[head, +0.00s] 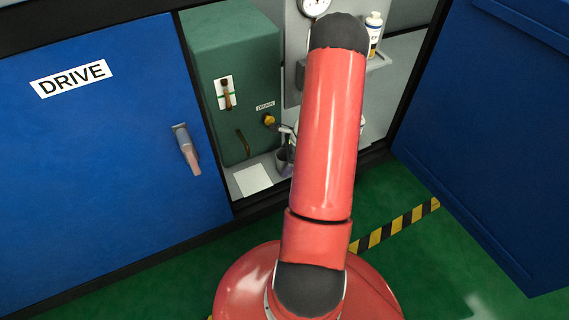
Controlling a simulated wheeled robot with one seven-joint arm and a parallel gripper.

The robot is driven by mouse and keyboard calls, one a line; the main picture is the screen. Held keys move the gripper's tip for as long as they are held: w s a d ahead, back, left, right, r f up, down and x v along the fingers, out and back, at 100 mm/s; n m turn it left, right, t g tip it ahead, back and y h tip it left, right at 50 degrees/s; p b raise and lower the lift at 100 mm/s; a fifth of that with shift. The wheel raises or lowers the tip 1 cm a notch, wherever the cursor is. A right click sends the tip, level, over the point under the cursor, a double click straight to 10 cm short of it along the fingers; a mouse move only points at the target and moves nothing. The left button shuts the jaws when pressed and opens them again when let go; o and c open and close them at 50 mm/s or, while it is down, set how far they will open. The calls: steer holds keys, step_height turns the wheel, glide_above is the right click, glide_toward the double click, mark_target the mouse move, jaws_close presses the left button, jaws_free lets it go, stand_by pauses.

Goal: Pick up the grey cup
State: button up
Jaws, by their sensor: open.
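A grey cup (282,157) stands on the pale floor of the open cabinet bay, below the green box. My red arm crosses in front and hides its right side. My gripper (286,131) is mostly hidden behind my arm; a small grey part of it shows just above the cup. It is open. I cannot tell from this view whether it touches the cup or how far apart they are in depth.
The green box (232,60) has a lever (227,93), a yellow knob (269,119) and a bent brass pipe (244,144). A white sheet (253,180) lies left of the cup. A bottle (374,33) stands on a shelf. Blue doors (110,170) flank the bay.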

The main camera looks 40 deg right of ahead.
steer(key=c, duration=1.1)
